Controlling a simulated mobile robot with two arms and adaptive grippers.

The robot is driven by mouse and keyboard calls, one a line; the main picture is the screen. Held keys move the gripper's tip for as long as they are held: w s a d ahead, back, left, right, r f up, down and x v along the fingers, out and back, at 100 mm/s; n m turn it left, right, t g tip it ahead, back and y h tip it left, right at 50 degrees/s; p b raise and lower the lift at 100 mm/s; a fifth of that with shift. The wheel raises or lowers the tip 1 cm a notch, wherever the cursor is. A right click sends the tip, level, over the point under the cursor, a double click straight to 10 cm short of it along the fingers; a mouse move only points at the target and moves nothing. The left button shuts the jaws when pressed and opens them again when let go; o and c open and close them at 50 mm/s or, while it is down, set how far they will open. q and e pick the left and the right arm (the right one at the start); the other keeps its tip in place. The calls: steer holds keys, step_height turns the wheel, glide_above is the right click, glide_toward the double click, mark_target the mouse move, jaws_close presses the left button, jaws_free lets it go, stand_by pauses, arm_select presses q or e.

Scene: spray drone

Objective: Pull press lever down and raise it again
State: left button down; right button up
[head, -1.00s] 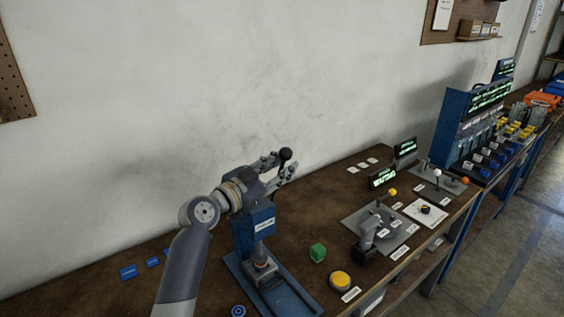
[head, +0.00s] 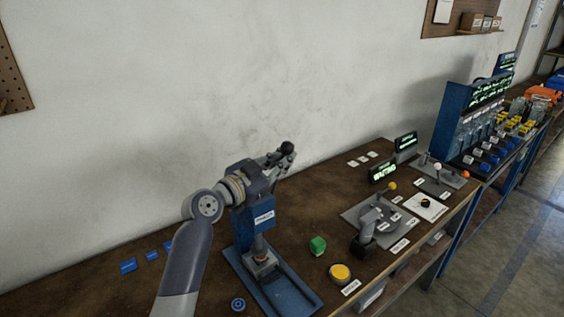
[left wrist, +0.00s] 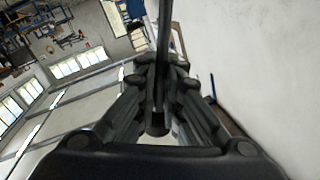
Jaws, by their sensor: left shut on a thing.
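The blue press (head: 263,217) stands on its blue base plate (head: 288,296) on the workbench. The black knob (head: 288,148) of its lever shows at the top, just above my fingertips. My left gripper (head: 281,159) is shut on the lever below the knob and hides most of the lever shaft. In the left wrist view the dark lever shaft (left wrist: 164,45) runs between my fingers (left wrist: 158,85). My right gripper is in no view.
A grey plate with a grey-black handle (head: 368,236) is farther right. Small blue blocks (head: 128,265) lie left, near my arm. The wall (head: 150,120) is behind.

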arm_select(q)
steer(key=s+d+f+m+h+b, duration=0.1)
steer(key=s+d+f+m+b, duration=0.2)
steer(key=f+m+b, duration=0.3)
steer(key=s+d+f+m+h+b, duration=0.1)
steer(key=s+d+f+m+b, duration=0.2)
steer(key=b, duration=1.1)
step_height(320, 180, down, 4)
steer(key=s+m, duration=0.2)
steer(key=m, duration=0.2)
steer(key=shift+f+h+b, duration=0.25)
steer(key=shift+h+b, duration=0.05)
steer(key=shift+h, duration=0.1)
steer(key=shift+f, duration=0.1)
steer(key=c, duration=1.7)
jaws_free()
steer(key=shift+s, duration=0.1)
steer(key=shift+r, duration=0.35)
